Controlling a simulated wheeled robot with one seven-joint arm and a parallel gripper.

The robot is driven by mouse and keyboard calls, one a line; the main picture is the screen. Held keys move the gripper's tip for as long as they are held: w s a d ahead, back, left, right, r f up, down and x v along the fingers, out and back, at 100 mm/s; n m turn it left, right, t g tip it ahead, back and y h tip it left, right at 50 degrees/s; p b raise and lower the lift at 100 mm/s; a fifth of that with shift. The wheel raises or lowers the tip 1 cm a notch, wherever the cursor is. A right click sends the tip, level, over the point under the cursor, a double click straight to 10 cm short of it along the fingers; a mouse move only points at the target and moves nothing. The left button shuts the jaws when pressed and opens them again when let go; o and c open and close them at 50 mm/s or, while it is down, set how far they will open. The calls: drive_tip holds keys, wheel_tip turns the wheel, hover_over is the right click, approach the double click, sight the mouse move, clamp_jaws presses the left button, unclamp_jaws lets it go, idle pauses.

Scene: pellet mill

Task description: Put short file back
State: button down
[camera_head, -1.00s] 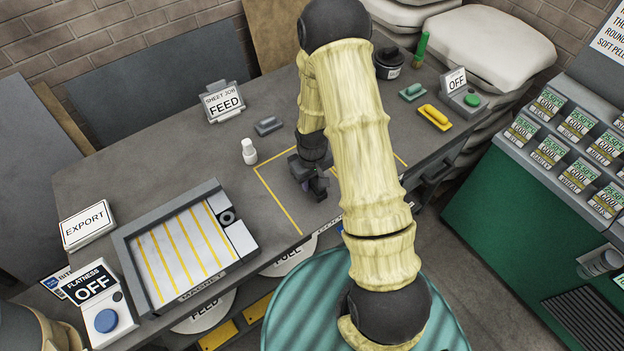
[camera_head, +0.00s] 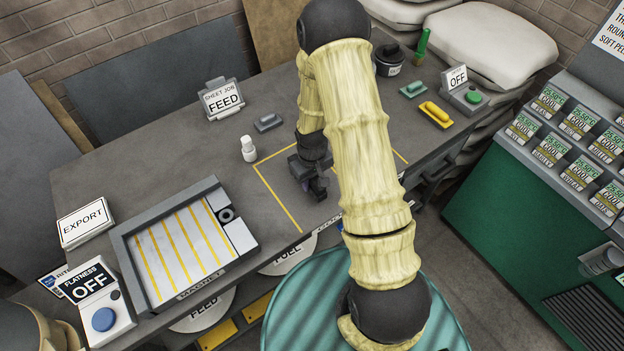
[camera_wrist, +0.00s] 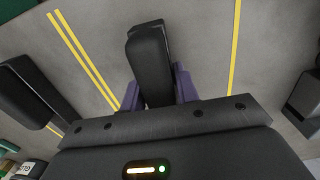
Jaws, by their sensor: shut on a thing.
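My gripper (camera_head: 314,188) is low over the bench, inside the yellow-lined area, partly behind my own arm in the head view. In the wrist view its two purple fingers (camera_wrist: 158,92) are shut on a dark, rounded block (camera_wrist: 150,62). The block looks like a file's grip, but I cannot tell from its shape whether it is the short file. Its underside is hidden, so I cannot tell whether it touches the bench. Similar pieces lie apart on the bench: a grey one (camera_head: 268,122), a yellow one (camera_head: 436,114) and a green one (camera_head: 413,89).
A white bottle (camera_head: 249,149) stands left of the yellow lines. The magnet tray (camera_head: 126,240) is at the bench's left front, by the flatness box (camera_head: 103,316). The FEED sign (camera_head: 223,99) stands at the back. A black pot (camera_head: 389,62) and the OFF box (camera_head: 466,98) are right.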

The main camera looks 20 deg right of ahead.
drive_tip(key=shift+f, duration=0.1)
drive_tip(key=shift+f+b, duration=0.5)
drive_tip(key=shift+f, duration=0.05)
drive_tip(key=shift+f, duration=0.2)
idle(0.3)
unclamp_jaws()
idle(0.4)
drive_tip(key=shift+r, duration=0.2)
drive_tip(key=shift+r+p, duration=3.2)
drive_tip(key=shift+r, duration=1.15)
